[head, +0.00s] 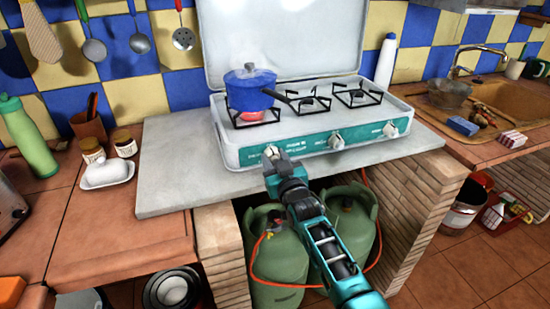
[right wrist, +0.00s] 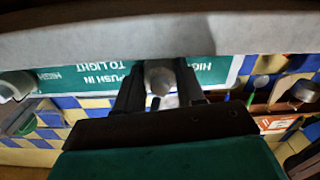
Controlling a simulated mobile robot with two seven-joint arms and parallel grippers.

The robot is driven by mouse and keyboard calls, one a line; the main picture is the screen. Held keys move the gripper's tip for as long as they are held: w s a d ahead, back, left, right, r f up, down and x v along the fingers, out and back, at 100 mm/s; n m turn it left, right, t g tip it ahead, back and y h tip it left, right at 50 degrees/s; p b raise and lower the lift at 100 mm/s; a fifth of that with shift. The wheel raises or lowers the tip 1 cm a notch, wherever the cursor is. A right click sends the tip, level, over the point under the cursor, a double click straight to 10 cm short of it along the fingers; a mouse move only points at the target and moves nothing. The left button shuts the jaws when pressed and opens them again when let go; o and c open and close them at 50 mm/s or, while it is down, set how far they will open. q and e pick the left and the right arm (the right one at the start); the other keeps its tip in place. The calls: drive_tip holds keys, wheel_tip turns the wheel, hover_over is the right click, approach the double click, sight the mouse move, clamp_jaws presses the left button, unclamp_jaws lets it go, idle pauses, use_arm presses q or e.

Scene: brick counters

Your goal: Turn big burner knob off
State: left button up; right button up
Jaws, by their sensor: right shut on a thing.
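The portable stove (head: 235,157) stands on the grey slab with its lid raised. Its green front panel carries a left knob (head: 271,151), a middle knob (head: 335,139) and a right knob (head: 391,129). A blue pot (head: 250,90) sits on the left burner, which glows red underneath. My right gripper (head: 273,157) is at the left knob. In the right wrist view the knob (right wrist: 159,78) is between the two fingers, and the gripper is shut on it. My left gripper is not in view.
Two green gas cylinders (head: 275,262) with an orange hose stand under the slab (head: 180,170). A white butter dish (head: 107,174) and jars (head: 93,152) are on the left counter. A white bottle (head: 386,63) stands behind the stove's right end. A sink (head: 505,100) is at the right.

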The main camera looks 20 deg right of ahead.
drive_tip(key=shift+m, duration=0.6)
drive_tip(key=o, duration=1)
drive_tip(key=shift+o, duration=0.2)
drive_tip(key=shift+s, duration=0.1)
drive_tip(key=s, duration=1.2)
drive_tip(key=shift+s+d+p, duration=0.2)
drive_tip(key=shift+s+p, duration=0.15)
drive_tip(key=shift+p, duration=0.1)
drive_tip(key=s+f+n+g, duration=0.1)
drive_tip(key=s+f+g, duration=0.2)
drive_tip(key=s+f, duration=0.4)
drive_tip(key=s+a+f+n+g+y, duration=0.1)
drive_tip(key=s+f+g, duration=0.3)
drive_tip(key=s, duration=0.9)
wheel_tip(320, 180, down, 3)
drive_tip(key=shift+s+f, duration=0.1)
drive_tip(key=shift+s, duration=0.15)
